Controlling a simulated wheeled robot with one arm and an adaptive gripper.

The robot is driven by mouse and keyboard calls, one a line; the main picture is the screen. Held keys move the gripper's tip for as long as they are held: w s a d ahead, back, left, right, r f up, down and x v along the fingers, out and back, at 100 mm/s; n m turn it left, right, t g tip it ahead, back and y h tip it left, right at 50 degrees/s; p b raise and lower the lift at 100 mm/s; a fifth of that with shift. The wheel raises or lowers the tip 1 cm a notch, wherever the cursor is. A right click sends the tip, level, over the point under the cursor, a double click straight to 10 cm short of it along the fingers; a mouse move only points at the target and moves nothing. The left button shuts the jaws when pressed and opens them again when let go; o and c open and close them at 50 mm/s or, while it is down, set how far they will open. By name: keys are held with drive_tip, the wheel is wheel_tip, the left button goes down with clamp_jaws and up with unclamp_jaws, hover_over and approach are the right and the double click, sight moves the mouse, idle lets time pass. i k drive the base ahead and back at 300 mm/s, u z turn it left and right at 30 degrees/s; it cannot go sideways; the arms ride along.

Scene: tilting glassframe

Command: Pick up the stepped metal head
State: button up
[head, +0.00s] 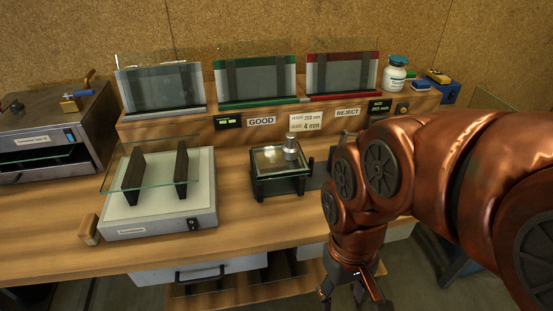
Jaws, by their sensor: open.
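The stepped metal head (290,149) looks like a small silver cylinder with a narrower upper part. It stands upright at the back right of a small black-framed stand (280,187) with a pale, glassy top, on the middle of the bench. My gripper (344,292) is low at the bottom of the head view, in front of the bench edge, to the right of the metal head and well apart from it. It points downward, open, with nothing visible between its fingers. Its fingertips are partly cut off or dark.
A grey scale-like box (160,222) bearing a glass sheet on two black supports stands left of the stand. Behind is a wooden rack (190,128) with glass panes and GOOD and REJECT labels. A white bottle (395,72) stands at its right. My arm hides the bench's right side.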

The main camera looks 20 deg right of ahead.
sight(289, 150)
drive_tip(key=z, duration=1.55)
drive_tip(key=k, duration=1.05)
drive_tip(key=u, duration=1.55)
drive_tip(key=i, duration=0.5)
drive_tip(key=u, duration=0.05)
